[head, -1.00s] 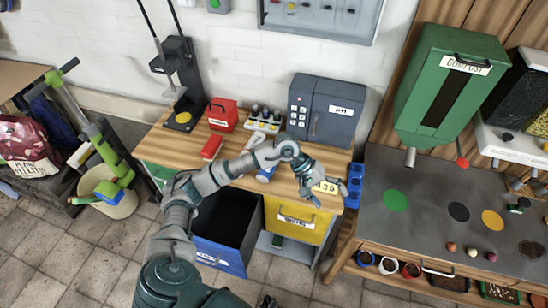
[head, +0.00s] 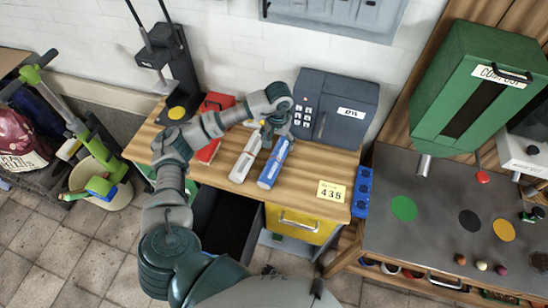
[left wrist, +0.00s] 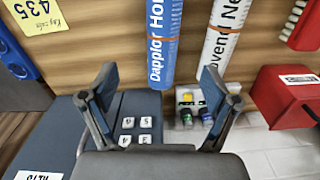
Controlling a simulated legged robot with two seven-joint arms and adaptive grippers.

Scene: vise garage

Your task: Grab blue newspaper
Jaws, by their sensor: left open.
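The blue newspaper (head: 274,164) is a rolled tube with white lettering, lying on the wooden workbench (head: 310,158). In the left wrist view the blue newspaper (left wrist: 163,45) shows ahead, between the lines of my fingers. My left gripper (head: 274,130) is open above the far end of this roll, which it partly hides. Its two fingers also show spread and empty in the left wrist view (left wrist: 158,88). A white newspaper roll (head: 245,158) lies beside the blue one, to its left. My right gripper is not in view.
A grey keypad safe (head: 340,108) stands right behind the gripper. A red box (head: 214,103) and a red item (head: 208,150) lie to the left. A yellow 435 card (head: 331,192) lies at front right. An open dark drawer (head: 222,222) is below the bench.

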